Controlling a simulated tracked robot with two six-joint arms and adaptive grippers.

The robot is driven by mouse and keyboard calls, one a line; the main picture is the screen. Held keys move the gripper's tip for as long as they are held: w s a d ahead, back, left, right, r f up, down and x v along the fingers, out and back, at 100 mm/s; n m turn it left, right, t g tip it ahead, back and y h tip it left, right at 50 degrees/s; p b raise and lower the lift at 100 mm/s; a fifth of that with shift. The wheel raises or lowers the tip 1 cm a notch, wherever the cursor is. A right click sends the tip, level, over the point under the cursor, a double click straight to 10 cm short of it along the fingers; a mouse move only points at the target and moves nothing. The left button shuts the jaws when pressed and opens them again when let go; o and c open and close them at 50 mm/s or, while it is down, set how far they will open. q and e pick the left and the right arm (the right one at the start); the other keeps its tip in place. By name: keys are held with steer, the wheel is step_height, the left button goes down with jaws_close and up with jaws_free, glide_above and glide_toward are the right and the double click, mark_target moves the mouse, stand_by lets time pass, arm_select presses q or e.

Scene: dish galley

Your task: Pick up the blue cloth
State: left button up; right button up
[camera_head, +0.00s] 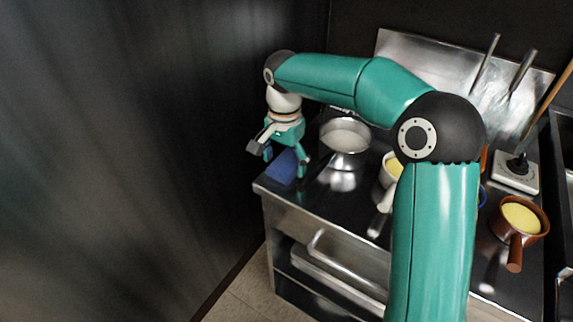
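The blue cloth (283,168) lies at the left front corner of the steel counter (308,192). My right gripper (285,162) points down right over the cloth. Its fingers are spread, one at the cloth's left side and one at its right. I cannot tell whether either finger touches the cloth. The gripper hides the back part of the cloth. My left gripper is not in view.
A steel pot (345,152) of pale contents stands just right of the cloth. A pale pan (388,178) is partly hidden behind my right arm. A brown handled pan (522,218) stands at right. A dark wall (130,150) fills the left.

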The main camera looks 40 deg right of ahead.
mark_target(285, 164)
steer(key=c, duration=0.9)
steer(key=shift+r, duration=0.1)
step_height(285, 164, up, 20)
steer(key=p, duration=0.5)
steer(key=o, duration=0.6)
steer(key=shift+c, duration=0.2)
steer(key=c, duration=0.4)
